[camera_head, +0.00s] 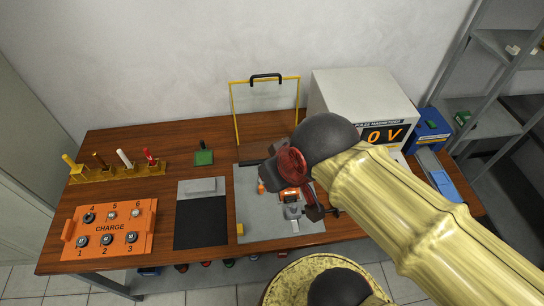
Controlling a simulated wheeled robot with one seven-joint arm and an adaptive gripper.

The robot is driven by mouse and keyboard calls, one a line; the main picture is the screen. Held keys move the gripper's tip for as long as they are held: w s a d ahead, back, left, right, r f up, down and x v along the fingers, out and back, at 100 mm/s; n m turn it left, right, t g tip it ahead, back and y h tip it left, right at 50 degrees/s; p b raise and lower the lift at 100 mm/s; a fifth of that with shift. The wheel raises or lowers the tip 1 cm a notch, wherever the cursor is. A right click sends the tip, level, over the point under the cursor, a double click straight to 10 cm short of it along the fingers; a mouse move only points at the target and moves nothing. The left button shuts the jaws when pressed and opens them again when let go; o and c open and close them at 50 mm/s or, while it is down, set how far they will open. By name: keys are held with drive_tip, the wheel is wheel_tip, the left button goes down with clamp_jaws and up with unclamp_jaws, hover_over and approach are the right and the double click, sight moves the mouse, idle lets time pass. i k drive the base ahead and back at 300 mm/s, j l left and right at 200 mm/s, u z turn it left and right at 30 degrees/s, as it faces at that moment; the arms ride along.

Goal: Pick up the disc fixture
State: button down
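A small orange and grey fixture (292,211) stands on the grey plate (253,215) on the wooden table; I cannot tell for certain that it is the disc fixture. A green block with a black upright handle (203,157) stands further back, left of the plate. My gripper (317,212) is at the end of my arm, over the right side of the plate, close beside the orange and grey fixture. The arm partly hides it, and its finger opening and any contact are too small to tell.
An orange CHARGE panel (109,228) is at the front left, with a yellow rack of coloured-top tools (118,171) behind. A yellow-framed clear shield (266,98) stands behind the plate. A white box reading 0 V (358,95) and a blue box (430,128) are at the right.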

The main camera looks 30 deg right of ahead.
sight(288, 195)
drive_tip(key=k+j+z, duration=0.1)
drive_tip(key=j, duration=0.3)
drive_tip(key=k+j, duration=0.1)
drive_tip(key=j, duration=0.25)
drive_tip(key=k+j+z, duration=0.15)
drive_tip(key=j, duration=0.25)
drive_tip(key=k+j, duration=0.1)
drive_tip(key=j, duration=0.25)
drive_tip(key=z, duration=0.05)
